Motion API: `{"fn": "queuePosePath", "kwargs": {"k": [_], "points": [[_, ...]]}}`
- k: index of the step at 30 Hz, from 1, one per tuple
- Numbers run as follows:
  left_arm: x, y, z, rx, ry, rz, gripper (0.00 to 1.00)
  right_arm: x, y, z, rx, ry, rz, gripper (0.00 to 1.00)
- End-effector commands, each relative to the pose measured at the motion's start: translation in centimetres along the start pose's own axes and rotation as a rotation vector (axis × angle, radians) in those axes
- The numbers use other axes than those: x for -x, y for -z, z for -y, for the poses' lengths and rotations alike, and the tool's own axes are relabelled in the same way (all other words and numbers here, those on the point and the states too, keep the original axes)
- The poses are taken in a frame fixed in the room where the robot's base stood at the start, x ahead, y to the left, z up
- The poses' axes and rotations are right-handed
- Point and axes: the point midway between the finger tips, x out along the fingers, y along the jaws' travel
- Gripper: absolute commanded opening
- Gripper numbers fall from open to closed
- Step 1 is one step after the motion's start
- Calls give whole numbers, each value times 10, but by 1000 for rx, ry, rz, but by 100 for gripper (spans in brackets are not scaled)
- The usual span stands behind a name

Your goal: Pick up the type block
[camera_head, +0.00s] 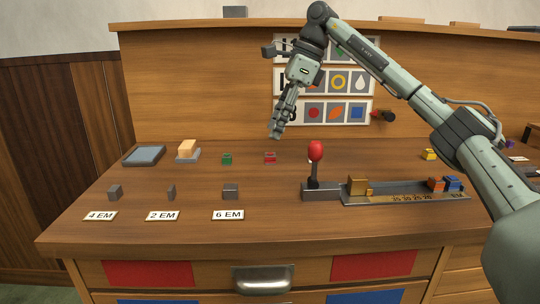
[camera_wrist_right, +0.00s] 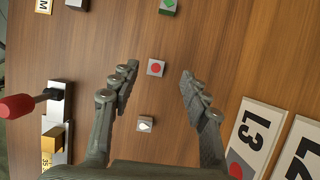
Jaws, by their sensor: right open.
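Small grey type blocks stand on the table. One with a red circle on top (camera_head: 270,157) is below and slightly left of my right gripper (camera_head: 275,132) in the head view. In the right wrist view this red-circle block (camera_wrist_right: 157,68) shows between the fingertips of the right gripper (camera_wrist_right: 159,75), some way beneath them and untouched. The right gripper is open and empty. A green-marked block (camera_head: 227,159) stands to the left. A block with a white drop (camera_wrist_right: 146,124) shows in the wrist view, mostly hidden behind the red knob in the head view. My left gripper is out of view.
A lever with a red knob (camera_head: 316,151) stands at the front centre, beside a long metal tray (camera_head: 405,199) holding a brass block and coloured pieces. Grey spacers stand behind the EM labels (camera_head: 162,216). Picture cards (camera_head: 325,111) lean on the back panel.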

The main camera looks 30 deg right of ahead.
Motion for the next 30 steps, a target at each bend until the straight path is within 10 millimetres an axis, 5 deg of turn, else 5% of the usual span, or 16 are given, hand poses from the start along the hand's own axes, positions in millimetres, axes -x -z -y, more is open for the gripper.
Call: {"fn": "queuePosePath", "kwargs": {"k": [12,22,30], "points": [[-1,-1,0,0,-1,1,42,-56,4,-3,0,-2,-1,46],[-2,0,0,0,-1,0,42,-64,4,-3,0,0,0,46],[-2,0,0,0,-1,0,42,-64,4,-3,0,0,0,12]]}}
